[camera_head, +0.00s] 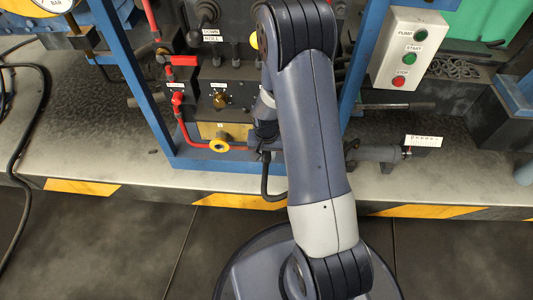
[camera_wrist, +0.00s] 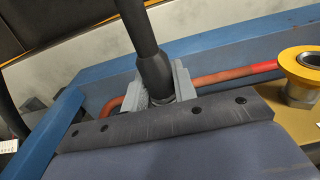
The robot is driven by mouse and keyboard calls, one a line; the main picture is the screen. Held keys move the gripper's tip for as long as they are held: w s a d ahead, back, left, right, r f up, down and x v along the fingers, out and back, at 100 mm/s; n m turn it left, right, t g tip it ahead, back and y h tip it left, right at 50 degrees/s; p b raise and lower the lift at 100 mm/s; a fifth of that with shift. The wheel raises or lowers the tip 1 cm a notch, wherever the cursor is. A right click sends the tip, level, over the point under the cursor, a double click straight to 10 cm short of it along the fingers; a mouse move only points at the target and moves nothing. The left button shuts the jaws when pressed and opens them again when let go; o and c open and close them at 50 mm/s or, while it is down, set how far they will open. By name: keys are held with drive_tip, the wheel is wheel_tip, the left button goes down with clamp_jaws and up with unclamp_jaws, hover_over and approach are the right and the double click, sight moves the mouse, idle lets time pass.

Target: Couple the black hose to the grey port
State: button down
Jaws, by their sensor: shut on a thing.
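The black hose (camera_wrist: 150,65) comes in from the top of the wrist view, and its thick end sits between the grey jaws of my gripper (camera_wrist: 156,88). The jaws are shut on it. In the head view the hose (camera_head: 265,184) hangs in a loop below my gripper (camera_head: 264,142), which is partly hidden by my arm. A grey metal port with a yellow collar (camera_wrist: 308,62) stands to the right of the jaws in the wrist view, apart from the hose. The hose end's tip is hidden.
A red pipe (camera_wrist: 235,72) runs behind the jaws towards the port. A blue frame (camera_head: 190,163) surrounds the valve panel. A push-button box (camera_head: 408,50) stands farther right. The dark floor in front is clear.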

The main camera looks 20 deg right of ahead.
drive_tip(key=shift+w+d+r, duration=0.1)
drive_tip(key=shift+w+d, duration=0.1)
drive_tip(key=shift+w, duration=0.3)
drive_tip(key=c, duration=1.1)
unclamp_jaws()
drive_tip(key=shift+o, duration=0.2)
drive_tip(key=shift+s+r, duration=0.1)
drive_tip(key=shift+r, duration=0.2)
drive_tip(key=r+p, duration=0.1)
drive_tip(key=r, duration=0.2)
drive_tip(key=r+p, duration=0.1)
drive_tip(key=r, duration=0.2)
drive_tip(key=r+p, duration=0.2)
drive_tip(key=r, duration=0.2)
drive_tip(key=shift+s+a, duration=0.1)
drive_tip(key=shift+s, duration=0.25)
